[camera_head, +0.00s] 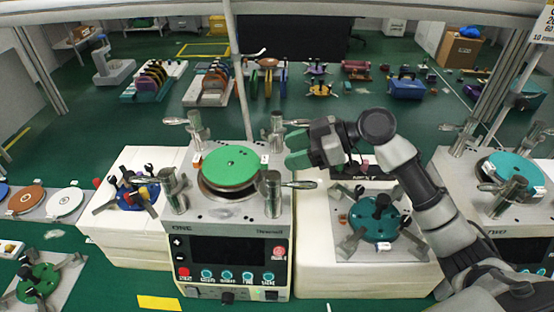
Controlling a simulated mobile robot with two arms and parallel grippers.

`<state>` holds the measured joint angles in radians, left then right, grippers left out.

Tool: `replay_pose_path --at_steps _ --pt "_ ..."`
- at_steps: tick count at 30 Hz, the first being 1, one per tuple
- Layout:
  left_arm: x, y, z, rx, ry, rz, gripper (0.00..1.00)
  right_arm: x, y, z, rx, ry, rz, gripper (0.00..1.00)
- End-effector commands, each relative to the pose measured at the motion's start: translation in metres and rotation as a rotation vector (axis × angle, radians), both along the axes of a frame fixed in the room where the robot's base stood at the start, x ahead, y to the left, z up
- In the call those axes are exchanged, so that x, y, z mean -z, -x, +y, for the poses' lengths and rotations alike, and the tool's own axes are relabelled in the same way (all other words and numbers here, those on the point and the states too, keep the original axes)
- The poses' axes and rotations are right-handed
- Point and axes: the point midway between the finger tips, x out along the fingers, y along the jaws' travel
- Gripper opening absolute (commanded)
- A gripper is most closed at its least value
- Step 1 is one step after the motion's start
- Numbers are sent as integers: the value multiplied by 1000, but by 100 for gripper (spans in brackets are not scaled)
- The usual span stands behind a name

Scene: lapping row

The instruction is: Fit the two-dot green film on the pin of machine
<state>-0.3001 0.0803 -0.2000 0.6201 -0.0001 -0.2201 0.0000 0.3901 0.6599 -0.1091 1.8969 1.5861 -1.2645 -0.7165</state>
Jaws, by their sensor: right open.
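A green round film (240,158) lies on top of the round plate of the machine marked ONE (215,226). A brownish edge shows under its front. A small mark shows near its middle, but I cannot make out dots or tell whether the pin passes through it. My right gripper (295,151) is open and empty, just right of the film and apart from it. Its arm comes in from the lower right. My left gripper is not in view.
Metal clamps with handles (273,193) stand around the plate. A teal fixture (379,218) sits on the white block at right, under my arm. A second machine with a teal disc (517,170) stands far right. Brown and white discs (64,202) lie at left.

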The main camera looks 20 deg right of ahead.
Motion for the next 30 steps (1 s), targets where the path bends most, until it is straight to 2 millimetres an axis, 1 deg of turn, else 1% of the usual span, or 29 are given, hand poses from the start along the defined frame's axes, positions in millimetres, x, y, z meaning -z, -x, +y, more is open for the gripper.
replay_pose_path --at_steps 1,3,6,9,14,30 --pt "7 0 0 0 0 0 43 -1 4 -10 3 3 -2 56" --pt "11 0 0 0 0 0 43 -6 9 -21 2 3 -2 56" --pt "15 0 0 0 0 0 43 -13 14 -34 1 2 -1 56" --pt "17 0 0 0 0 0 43 -19 18 -42 0 1 0 56" --pt "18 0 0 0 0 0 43 -22 20 -47 -1 0 0 56" --pt "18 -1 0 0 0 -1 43 -23 20 -47 -1 -1 0 56"
